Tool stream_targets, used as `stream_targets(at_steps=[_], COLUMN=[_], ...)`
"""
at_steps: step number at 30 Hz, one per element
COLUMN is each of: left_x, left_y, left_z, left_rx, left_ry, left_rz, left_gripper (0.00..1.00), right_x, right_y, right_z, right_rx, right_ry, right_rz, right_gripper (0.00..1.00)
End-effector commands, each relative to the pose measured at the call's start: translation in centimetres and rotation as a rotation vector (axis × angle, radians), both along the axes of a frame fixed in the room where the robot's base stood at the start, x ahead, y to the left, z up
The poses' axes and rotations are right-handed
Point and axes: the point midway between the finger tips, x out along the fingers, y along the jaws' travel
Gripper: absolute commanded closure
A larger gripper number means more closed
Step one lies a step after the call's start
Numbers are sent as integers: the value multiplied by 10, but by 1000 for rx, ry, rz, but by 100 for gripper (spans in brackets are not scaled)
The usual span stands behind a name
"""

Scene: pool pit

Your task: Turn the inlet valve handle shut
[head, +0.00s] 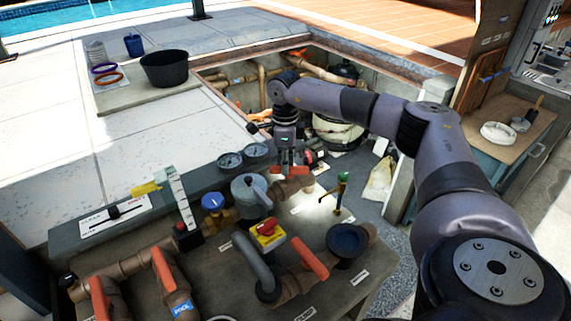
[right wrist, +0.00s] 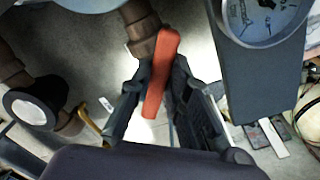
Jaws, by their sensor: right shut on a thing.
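My right gripper (head: 289,168) reaches down over the back of the pipe bench. It is shut on a red lever handle (right wrist: 162,75), which stands between its two fingers in the right wrist view. In the head view only small red parts of this handle (head: 277,171) show at the fingertips. The handle sits on a brown pipe fitting (right wrist: 143,35). I cannot read a label that names it as the inlet valve. Other red handles are at the front left (head: 163,270) and front right (head: 310,258) of the bench. My left gripper is not in view.
Two round gauges (head: 230,160) stand left of my right gripper. A grey valve body (head: 250,195), a yellow box with a red knob (head: 267,236) and a green-topped tap (head: 342,188) are close by. The open pit (head: 235,72) lies behind.

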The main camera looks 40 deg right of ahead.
Motion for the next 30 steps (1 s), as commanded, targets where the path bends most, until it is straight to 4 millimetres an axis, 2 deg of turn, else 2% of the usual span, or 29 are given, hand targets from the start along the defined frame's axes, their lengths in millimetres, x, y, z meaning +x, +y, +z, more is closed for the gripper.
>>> stream_targets(at_steps=[18, 30], left_x=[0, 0], left_y=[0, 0], left_z=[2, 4], left_rx=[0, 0], left_ry=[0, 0], left_rz=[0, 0], left_gripper=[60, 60], right_x=[4, 5], right_y=[-6, -9], right_z=[1, 2], right_rx=[0, 0], right_ry=[-2, -4], right_rz=[-581, -854], right_gripper=[100, 100])
